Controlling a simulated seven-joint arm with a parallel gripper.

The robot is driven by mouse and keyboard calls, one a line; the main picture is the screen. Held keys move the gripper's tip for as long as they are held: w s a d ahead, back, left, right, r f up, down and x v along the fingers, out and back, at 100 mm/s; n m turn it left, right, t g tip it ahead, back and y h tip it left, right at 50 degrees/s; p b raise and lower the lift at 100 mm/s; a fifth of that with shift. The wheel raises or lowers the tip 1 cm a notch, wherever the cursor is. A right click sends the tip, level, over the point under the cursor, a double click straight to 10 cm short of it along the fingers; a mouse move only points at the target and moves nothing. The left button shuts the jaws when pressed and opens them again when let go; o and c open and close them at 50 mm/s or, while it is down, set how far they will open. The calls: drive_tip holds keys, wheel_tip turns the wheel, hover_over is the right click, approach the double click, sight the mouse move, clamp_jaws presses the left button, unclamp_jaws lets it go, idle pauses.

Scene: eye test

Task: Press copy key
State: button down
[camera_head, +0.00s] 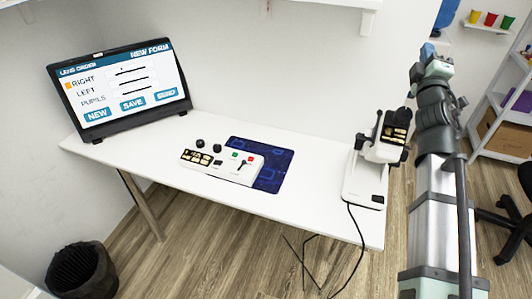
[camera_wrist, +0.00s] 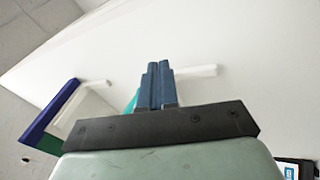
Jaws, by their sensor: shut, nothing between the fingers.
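A white control box (camera_head: 222,174) lies on the table, partly over a dark blue mat (camera_head: 272,185). It has a small dark display or key block with yellow marks at its left, two black knobs behind, a green key (camera_head: 235,155), a red key (camera_head: 250,160) and a black lever. No copy label is readable. My gripper (camera_head: 428,50) is raised high at the right, well away from the box. Its blue fingers are together and empty in the wrist view (camera_wrist: 160,68), pointing towards a pale wall.
A screen (camera_head: 120,85) titled "Lens order" stands at the table's (camera_head: 312,155) left. A white instrument (camera_head: 365,190) with a black top stands at the right end, its cable hanging down. A black bin (camera_head: 82,272) stands on the floor. Shelves are at the far right.

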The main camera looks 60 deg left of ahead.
drive_tip(key=s+a+f+m+h, duration=0.1)
drive_tip(key=s+a, duration=0.2)
drive_tip(key=a, duration=0.2)
drive_tip(key=s+a+f+h, duration=0.1)
drive_tip(key=s+a, duration=0.2)
drive_tip(key=a, duration=0.3)
drive_tip(key=n+g+h, duration=0.5)
drive_tip(key=n+h, duration=0.1)
drive_tip(key=h, duration=0.6)
hover_over(233, 155)
wheel_tip(233, 155, down, 29)
drive_tip(key=shift+s+d+f, duration=0.1)
drive_tip(key=shift+f, duration=0.05)
drive_tip(key=shift+f, duration=4.4)
drive_tip(key=shift+f, duration=0.2)
